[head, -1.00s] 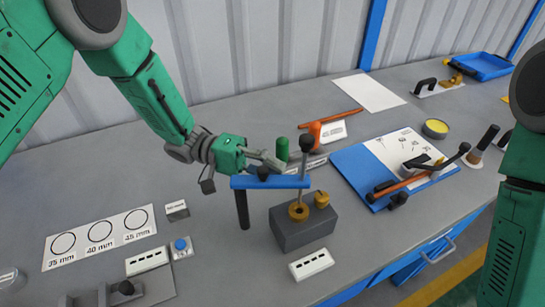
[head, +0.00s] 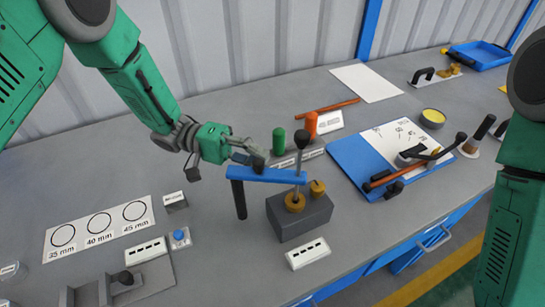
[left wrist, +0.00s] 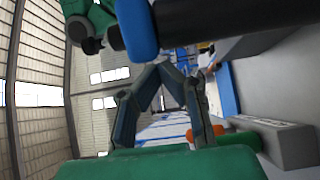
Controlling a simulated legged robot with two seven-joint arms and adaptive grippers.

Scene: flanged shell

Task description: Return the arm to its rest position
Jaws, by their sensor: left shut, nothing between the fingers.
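My left gripper (head: 256,158) is shut and empty, just behind and above the blue bar (head: 266,175) in the head view. In the left wrist view its two fingers (left wrist: 161,68) meet at the tips. The blue bar runs from a black post (head: 240,200) to an upright rod with a dark knob (head: 301,138). The rod stands over a brass flanged piece on a grey block (head: 300,220). Whether the fingers touch the bar cannot be told. My right arm shows at the right edge, its gripper out of view.
A green cylinder (head: 279,140) and an orange tool (head: 312,124) stand close behind the gripper. A blue board (head: 352,160) with tools lies to the right. A card with circles (head: 99,229) lies at left. The bench's back left is clear.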

